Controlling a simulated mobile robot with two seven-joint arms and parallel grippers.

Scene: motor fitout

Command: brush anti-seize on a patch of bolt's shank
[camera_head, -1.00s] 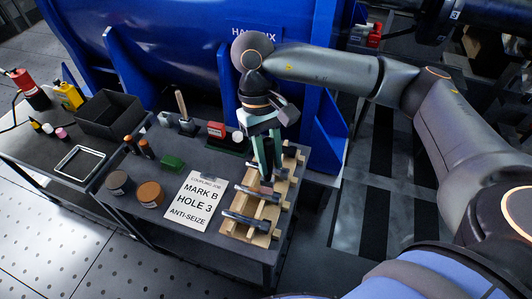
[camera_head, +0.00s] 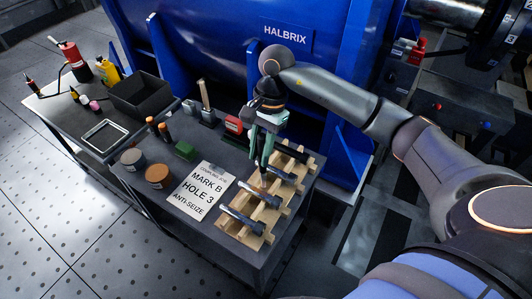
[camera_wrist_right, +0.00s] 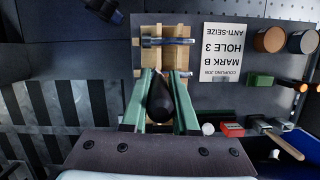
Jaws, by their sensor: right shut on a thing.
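Several dark bolts lie across a light wooden rack (camera_head: 233,229) on the table; the front bolt (camera_head: 243,220) and the one behind it (camera_head: 258,194) show clearly. My right gripper (camera_head: 262,160), with green fingers, is above the rack, shut on a dark-handled tool, apparently a brush. In the right wrist view its black bulbous handle (camera_wrist_right: 160,98) sits between the fingers. A brownish tip (camera_head: 263,181) points down near the middle bolts; I cannot tell whether it touches one. A bolt (camera_wrist_right: 166,41) also shows ahead in that view. My left gripper is not in view.
A sign (camera_head: 201,190) reading MARK B, HOLE 3, ANTI-SEIZE lies left of the rack. A grey tin (camera_head: 132,159) and a brown tin (camera_head: 157,175) stand beyond it. A green block (camera_head: 185,150), a red box (camera_head: 233,125) and a black bin (camera_head: 140,97) stand further back. The blue HALBRIX machine (camera_head: 225,55) rises behind.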

